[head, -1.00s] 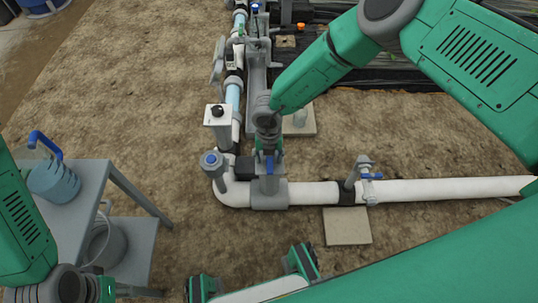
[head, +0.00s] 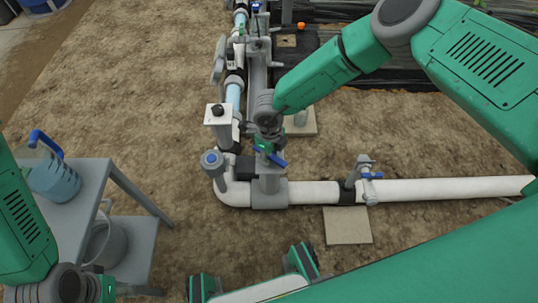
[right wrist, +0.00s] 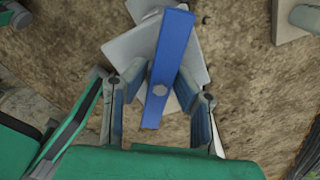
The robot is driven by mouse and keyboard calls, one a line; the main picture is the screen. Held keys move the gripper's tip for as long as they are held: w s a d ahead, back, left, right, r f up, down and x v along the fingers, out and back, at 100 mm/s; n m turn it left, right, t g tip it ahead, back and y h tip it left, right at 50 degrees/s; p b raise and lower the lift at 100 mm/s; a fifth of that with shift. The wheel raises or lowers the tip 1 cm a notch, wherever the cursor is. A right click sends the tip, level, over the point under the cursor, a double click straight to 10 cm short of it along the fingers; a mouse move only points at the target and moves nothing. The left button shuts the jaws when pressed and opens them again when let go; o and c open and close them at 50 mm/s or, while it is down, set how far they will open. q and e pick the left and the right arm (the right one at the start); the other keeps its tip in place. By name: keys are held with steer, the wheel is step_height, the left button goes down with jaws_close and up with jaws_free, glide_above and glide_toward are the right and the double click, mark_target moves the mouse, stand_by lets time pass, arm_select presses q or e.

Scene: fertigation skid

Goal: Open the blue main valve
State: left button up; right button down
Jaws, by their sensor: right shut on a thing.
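The blue main valve's handle (head: 276,159) sits on top of a grey valve body (head: 269,192) in the white pipe. In the head view the handle lies diagonally, its near end toward the lower right. My right gripper (head: 267,149) reaches down over it from above and hides part of it. In the right wrist view the blue handle (right wrist: 168,60) runs between the two fingers of the right gripper (right wrist: 160,92), which is shut on it. My left gripper (head: 103,290) is at the lower left, far from the valve; its fingers are not clear.
A grey-white box with a black knob (head: 217,114) and a blue-topped cap (head: 212,160) stand close left of the valve. A small blue-handled tap (head: 370,175) is on the pipe at right. A grey table (head: 88,190) with a blue jug (head: 53,178) stands at left.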

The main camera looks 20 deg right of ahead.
steer(key=n, duration=0.2)
steer(key=a+n, duration=0.1)
steer(key=n, duration=0.2)
steer(key=shift+r, duration=0.1)
steer(key=n, duration=0.4)
steer(key=c, duration=1.3)
jaws_free()
steer(key=shift+o, duration=0.4)
steer(key=shift+d, duration=0.1)
steer(key=r+p, duration=0.8)
steer(key=r, duration=0.2)
steer(key=shift+d+r, duration=0.1)
steer(key=shift+d, duration=0.1)
